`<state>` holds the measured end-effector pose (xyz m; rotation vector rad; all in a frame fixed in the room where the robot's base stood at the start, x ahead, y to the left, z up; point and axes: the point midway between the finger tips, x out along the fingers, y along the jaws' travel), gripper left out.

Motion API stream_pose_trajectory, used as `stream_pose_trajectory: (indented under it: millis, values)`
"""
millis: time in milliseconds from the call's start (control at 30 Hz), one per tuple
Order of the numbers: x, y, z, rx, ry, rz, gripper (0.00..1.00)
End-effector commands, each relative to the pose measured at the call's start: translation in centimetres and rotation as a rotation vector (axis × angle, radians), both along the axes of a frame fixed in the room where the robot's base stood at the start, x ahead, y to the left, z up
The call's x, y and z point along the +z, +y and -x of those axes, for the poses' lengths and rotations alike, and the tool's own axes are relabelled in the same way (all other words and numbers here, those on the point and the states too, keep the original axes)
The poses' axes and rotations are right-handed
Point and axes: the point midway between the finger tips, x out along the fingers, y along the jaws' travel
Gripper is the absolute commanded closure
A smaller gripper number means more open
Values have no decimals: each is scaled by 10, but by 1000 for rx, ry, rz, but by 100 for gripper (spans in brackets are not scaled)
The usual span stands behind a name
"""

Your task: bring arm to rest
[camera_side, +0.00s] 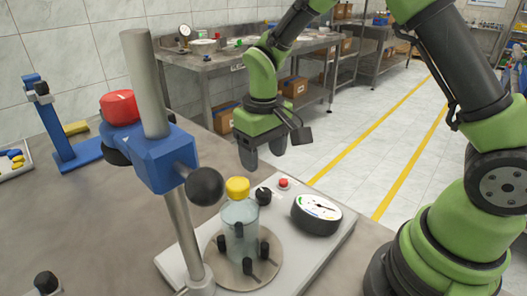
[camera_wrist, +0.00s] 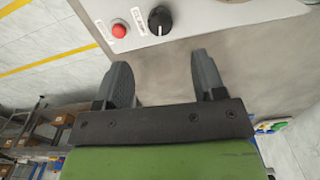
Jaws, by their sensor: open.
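My gripper (camera_side: 263,150) is in the upper middle of the side view, above and behind the white machine base (camera_side: 325,244), with its fingers pointing down. The fingers are apart and nothing is between them. The wrist view also shows my gripper (camera_wrist: 164,78) open and empty over bare grey table. A clear bottle with a yellow cap (camera_side: 237,187) stands upright on the round plate (camera_side: 228,280) among black pegs. My gripper is clear of the bottle.
A blue clamp head (camera_side: 155,158) on a grey post stands left of the bottle. A dial gauge (camera_side: 317,213), a red button (camera_wrist: 119,30) and a black knob (camera_wrist: 160,20) are on the base. A tray of caps (camera_side: 14,165) lies far left.

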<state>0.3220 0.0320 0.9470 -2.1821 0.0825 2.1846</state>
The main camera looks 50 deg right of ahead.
Motion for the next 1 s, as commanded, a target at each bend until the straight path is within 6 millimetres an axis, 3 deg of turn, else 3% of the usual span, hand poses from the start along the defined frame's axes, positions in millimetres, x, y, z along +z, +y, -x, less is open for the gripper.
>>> stream_pose_trajectory:
  millis: [267,433,700,833,1000]
  values:
    - [9,0,2,-9,-18,-6,37]
    - [57,-3,17,-57,-112,-39,37]
    - [137,-7,81,-162,-324,-129,37]
    - [159,-7,117,-205,-424,-174,37]
    - [169,-6,156,-246,-532,-227,37]
